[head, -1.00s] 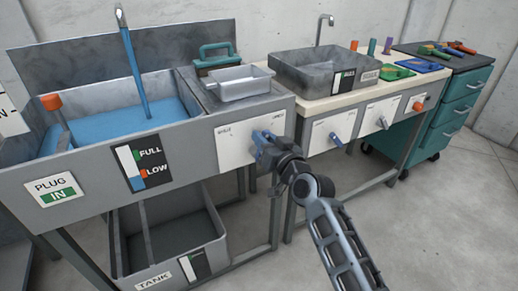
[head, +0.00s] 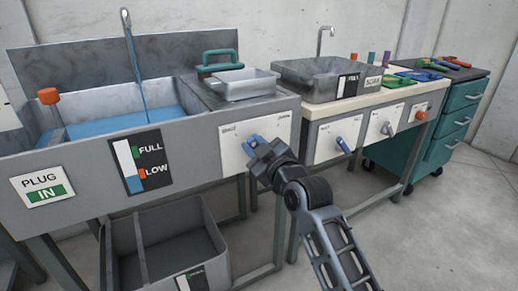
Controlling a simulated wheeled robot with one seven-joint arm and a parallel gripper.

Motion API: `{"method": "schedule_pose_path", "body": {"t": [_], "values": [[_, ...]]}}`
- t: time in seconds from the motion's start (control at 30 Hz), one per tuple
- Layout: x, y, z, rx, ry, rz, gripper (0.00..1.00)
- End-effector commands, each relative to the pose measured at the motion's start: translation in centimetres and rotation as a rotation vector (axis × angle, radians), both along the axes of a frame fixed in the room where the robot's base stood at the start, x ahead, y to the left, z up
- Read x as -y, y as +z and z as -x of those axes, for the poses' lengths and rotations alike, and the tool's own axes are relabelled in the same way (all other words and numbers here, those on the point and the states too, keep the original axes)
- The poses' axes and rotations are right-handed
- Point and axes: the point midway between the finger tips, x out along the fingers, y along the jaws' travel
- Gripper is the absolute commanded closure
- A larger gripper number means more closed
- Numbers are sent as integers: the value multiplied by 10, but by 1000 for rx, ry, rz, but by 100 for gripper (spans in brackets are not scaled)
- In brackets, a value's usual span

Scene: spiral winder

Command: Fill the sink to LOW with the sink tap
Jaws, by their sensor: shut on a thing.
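The sink (head: 95,150) stands at the left with blue water (head: 105,127) in it. A thin stream falls from the tap spout (head: 126,22) into the water. The level gauge (head: 131,165) on the sink front has FULL and LOW marks; its blue lower part reaches about the LOW mark, but the exact height is hard to read. The plug sign (head: 43,185) reads IN. My gripper (head: 256,152) is shut on the blue tap lever (head: 250,141) on the white panel (head: 262,128); it partly hides the lever and panel labels.
A grey tank (head: 165,240) stands under the sink. A metal pan (head: 245,85) and a teal-handled item (head: 220,60) are on the ledge. To the right are a second basin (head: 310,80), more levers and a teal drawer cabinet (head: 455,120). Floor at front right is clear.

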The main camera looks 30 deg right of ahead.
Motion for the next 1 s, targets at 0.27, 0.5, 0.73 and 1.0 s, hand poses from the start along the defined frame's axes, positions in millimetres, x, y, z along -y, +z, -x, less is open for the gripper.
{"method": "schedule_pose_path", "body": {"t": [0.27, 0.5, 0.73, 1.0], "values": [[-7, -6, 0, -6, 2, 133, 100], [-9, -8, 0, -8, 1, 179, 100], [-9, -8, 0, -8, 1, 187, 100], [-10, -8, 0, -9, 2, 186, 66]]}}
